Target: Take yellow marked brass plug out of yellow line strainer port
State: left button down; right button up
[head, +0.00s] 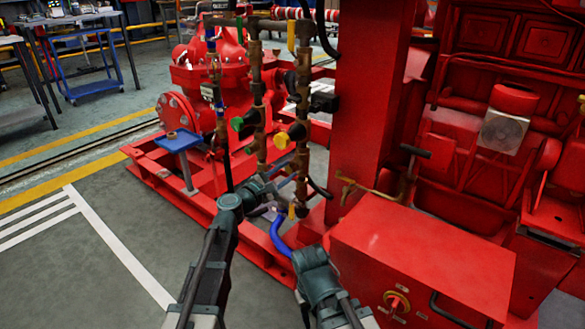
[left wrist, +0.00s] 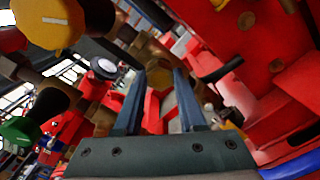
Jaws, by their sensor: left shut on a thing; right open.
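My left gripper (head: 281,184) is at the lower part of the brass pipe line (head: 301,165) with the yellow knob (head: 282,140). In the left wrist view its two fingers (left wrist: 160,78) stand either side of a small brass-coloured piece, which appears to be the plug; its yellow mark cannot be made out. The gripper is shut on it. Whether the plug is inside the strainer port cannot be told, as the gripper hides the port. My right gripper (head: 307,256) is lower and to the right, open, its fingertips hard to make out, apart from the pipes.
A green knob (head: 237,124) is on the neighbouring pipe. A red column (head: 366,100) rises right of the pipes, and a red box (head: 425,255) stands at front right. The floor at left (head: 90,275) is clear.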

pick_arm(q)
jog(key=shift+v, duration=0.95)
dwell(0.5)
jog(key=shift+v, duration=2.35)
jog(key=shift+a, duration=0.1)
